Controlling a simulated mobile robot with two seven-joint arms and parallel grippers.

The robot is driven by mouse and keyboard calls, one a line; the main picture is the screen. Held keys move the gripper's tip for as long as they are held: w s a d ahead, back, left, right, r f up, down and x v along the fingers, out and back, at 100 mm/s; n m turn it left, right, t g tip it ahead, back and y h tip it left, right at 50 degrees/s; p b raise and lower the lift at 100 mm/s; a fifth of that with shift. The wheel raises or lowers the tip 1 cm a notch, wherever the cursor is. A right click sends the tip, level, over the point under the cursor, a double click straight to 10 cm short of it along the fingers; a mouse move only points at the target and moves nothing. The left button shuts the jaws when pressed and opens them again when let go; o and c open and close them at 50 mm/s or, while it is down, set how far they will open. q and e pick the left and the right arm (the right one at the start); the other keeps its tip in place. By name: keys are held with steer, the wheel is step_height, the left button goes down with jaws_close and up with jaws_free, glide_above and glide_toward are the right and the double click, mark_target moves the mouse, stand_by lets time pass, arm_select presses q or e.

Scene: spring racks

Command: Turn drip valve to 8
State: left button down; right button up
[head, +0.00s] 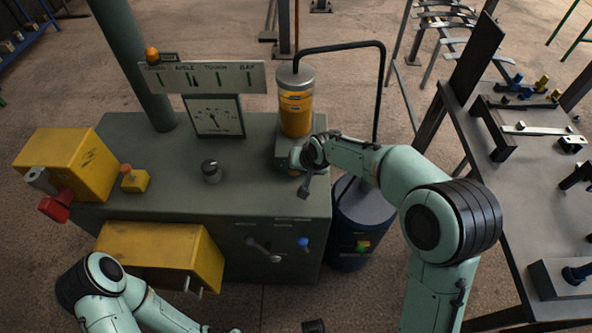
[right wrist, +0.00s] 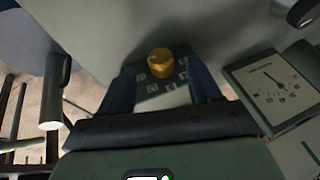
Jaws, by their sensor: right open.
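The drip valve appears to be the yellow knob (right wrist: 160,62) in the right wrist view, on a dark plate with small pale number marks around it. The numbers and the knob's setting are too small to read. My right gripper (right wrist: 162,74) is open, with one finger on each side of the knob; I cannot tell if they touch it. In the head view my right gripper (head: 304,186) is at the base of the orange-filled reservoir (head: 296,112), and the knob is hidden there. My left arm (head: 105,285) enters at the bottom left; its gripper is out of view.
The grey-green cabinet (head: 250,205) carries a gauge (head: 217,117), a labelled board (head: 245,75), a black knob (head: 211,170) and yellow boxes (head: 70,160). A dark drum (head: 362,215) stands right of it. A table with parts (head: 530,200) is farther right.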

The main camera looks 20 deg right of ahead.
steer(key=shift+x, duration=1.9)
steer(key=c, duration=1)
steer(key=shift+a+r+h+p, duration=0.2)
steer(key=shift+h+p, duration=0.2)
steer(key=shift+p, duration=0.4)
steer(key=shift+c, duration=0.2)
steer(key=shift+f+h+p, duration=0.15)
steer(key=shift+h+p, duration=0.15)
steer(key=shift+p, duration=0.05)
arm_select(q)
steer(key=shift+w+r, duration=0.25)
steer(key=shift+r, duration=0.35)
steer(key=shift+w+r, duration=0.25)
steer(key=shift+r, duration=0.3)
